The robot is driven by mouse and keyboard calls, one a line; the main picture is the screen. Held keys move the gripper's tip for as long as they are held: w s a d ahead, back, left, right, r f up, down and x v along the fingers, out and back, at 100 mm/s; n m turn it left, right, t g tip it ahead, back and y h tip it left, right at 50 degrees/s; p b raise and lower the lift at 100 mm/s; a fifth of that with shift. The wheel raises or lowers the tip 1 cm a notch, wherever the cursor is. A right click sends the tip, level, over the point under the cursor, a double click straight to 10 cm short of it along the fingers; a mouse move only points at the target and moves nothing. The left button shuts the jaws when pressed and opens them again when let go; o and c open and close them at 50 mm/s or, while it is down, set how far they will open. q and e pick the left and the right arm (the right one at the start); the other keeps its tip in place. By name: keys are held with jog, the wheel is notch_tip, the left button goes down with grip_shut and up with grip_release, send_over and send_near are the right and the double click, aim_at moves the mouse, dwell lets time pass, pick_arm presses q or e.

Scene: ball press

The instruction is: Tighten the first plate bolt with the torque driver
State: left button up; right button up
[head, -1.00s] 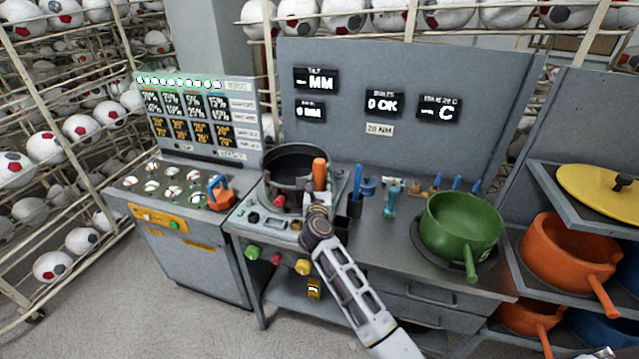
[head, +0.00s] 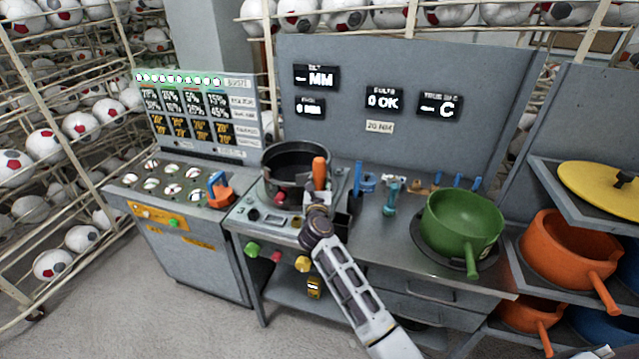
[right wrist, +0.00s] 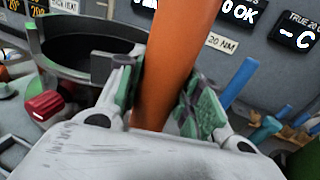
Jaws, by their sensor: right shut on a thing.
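My right gripper (head: 319,194) is shut on the orange handle of the torque driver (head: 320,170). In the right wrist view the orange handle (right wrist: 166,65) stands between the two green-padded fingers (right wrist: 165,100), slightly tilted. The driver is at the right front rim of the dark round press pot (head: 293,160), which also shows in the right wrist view (right wrist: 85,50). The driver's tip and the plate bolts are hidden behind my gripper and the pot's wall. A display on the back panel reads "0 OK" (head: 384,103). My left gripper is not in view.
A red knob (right wrist: 48,105) sits left of the gripper. A dark holder with a blue tool (head: 356,190) stands close on the right, then a teal tool (head: 391,198). A green pan (head: 463,222) is farther right. An orange-and-blue tool (head: 219,190) lies left.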

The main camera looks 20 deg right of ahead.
aim_at(320, 174)
jog(key=shift+f+b, duration=0.8)
jog(key=shift+f, duration=0.25)
dwell(3.0)
jog(key=shift+r, duration=0.1)
jog(key=shift+r+p, duration=3.4)
jog(key=shift+r, duration=0.05)
jog(key=shift+d, duration=0.1)
